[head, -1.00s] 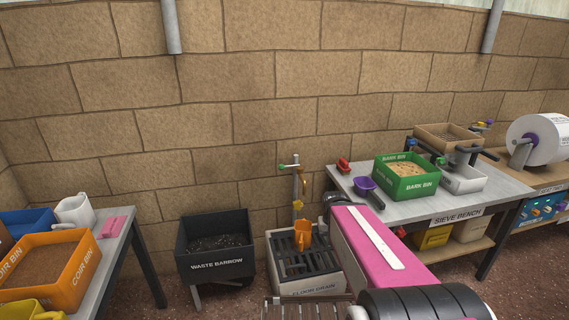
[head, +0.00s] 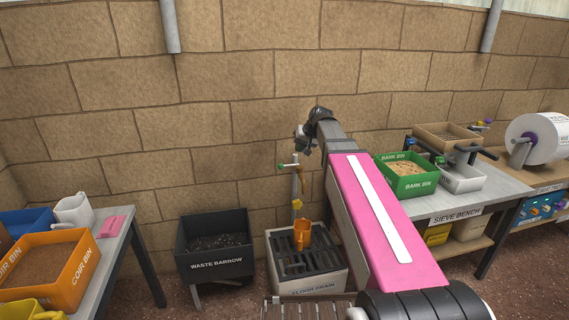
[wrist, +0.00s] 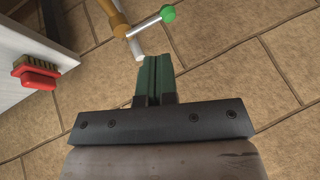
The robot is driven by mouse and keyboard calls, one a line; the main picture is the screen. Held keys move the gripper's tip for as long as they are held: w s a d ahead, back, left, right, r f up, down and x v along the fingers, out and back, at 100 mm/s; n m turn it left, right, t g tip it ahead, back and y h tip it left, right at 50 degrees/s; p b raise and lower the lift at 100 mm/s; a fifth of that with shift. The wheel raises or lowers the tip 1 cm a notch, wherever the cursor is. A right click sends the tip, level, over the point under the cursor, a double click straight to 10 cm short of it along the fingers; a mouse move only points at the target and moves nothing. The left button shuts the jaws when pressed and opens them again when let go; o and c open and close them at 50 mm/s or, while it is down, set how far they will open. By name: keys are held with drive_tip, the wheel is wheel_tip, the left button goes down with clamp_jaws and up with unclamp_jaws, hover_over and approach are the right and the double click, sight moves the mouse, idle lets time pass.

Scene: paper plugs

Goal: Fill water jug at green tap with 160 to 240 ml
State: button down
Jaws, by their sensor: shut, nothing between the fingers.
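The green tap (head: 288,166) is on a post at the wall, with a green knob on its cross lever and a brass body. In the wrist view the green knob (wrist: 168,13) and pale lever are just beyond my fingertips. An orange jug (head: 302,238) stands upright on the floor drain's grate below the tap; its contents cannot be seen. My gripper (head: 300,146) is just above the tap in the head view. In the wrist view its green fingers (wrist: 153,75) are shut and empty, apart from the lever as far as I can tell.
The floor drain (head: 325,284) stands between the waste barrow (head: 216,264) and the sieve bench (head: 470,201). A red brush (wrist: 36,75) lies at the bench edge in the wrist view. The green bark bin (head: 410,185) is on the bench. The wall is close behind the tap.

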sight(282, 167)
drive_tip(key=shift+w+a+r, duration=0.2)
drive_tip(key=shift+w+r, duration=0.15)
drive_tip(key=shift+r, duration=0.4)
drive_tip(key=x, duration=1.4)
drive_tip(key=shift+w+a+r, duration=0.1)
drive_tip(key=shift+w, duration=0.05)
drive_tip(key=shift+a, duration=0.1)
drive_tip(key=shift+a+f+n+t+h, duration=0.15)
drive_tip(key=shift+f+n+h, duration=0.05)
drive_tip(key=shift+f+h, duration=0.3)
drive_tip(key=shift+a+f+n+t+h, duration=0.15)
drive_tip(key=shift+f+n+h, duration=0.05)
drive_tip(key=shift+f+h, duration=0.25)
drive_tip(key=shift+f, duration=0.95)
drive_tip(key=shift+f+h, duration=0.1)
drive_tip(key=shift+h, duration=0.15)
idle(0.5)
